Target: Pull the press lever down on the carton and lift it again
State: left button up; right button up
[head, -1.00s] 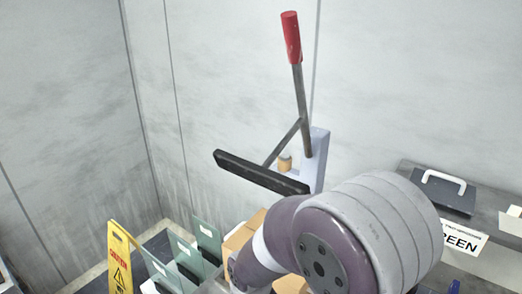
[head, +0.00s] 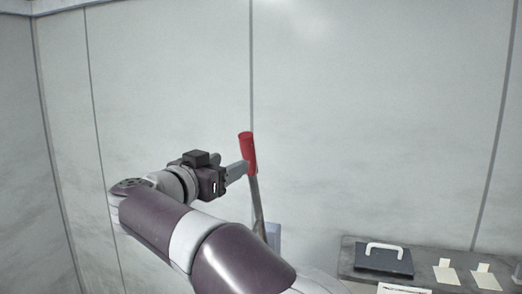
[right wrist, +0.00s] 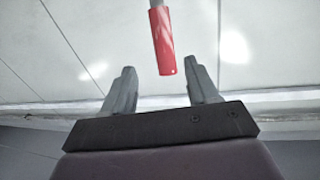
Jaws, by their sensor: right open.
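The press lever (head: 257,200) is a grey rod, raised and leaning slightly left, with a red grip (head: 248,152) at its top. Part of the pale press post (head: 273,235) shows behind my arm. My right gripper (head: 243,169) is at the red grip's left side. In the right wrist view, the open fingers (right wrist: 160,68) stand apart with the red grip (right wrist: 163,40) between and beyond their tips. There is a visible gap on both sides of it. The carton and the press bar are hidden or out of frame. My left gripper is not in view.
A grey bench (head: 355,255) stands at the lower right with a black case (head: 383,260) with a white handle and some cream cards (head: 446,276). Grey wall panels (head: 370,110) lie behind the lever. The space above and right of the lever is clear.

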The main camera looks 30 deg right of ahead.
aim_at(254, 151)
jog(key=p+x, duration=0.4)
jog(key=x, duration=0.8)
jog(key=shift+w+a, duration=0.1)
jog(key=shift+w, duration=0.05)
jog(key=shift+a, duration=0.15)
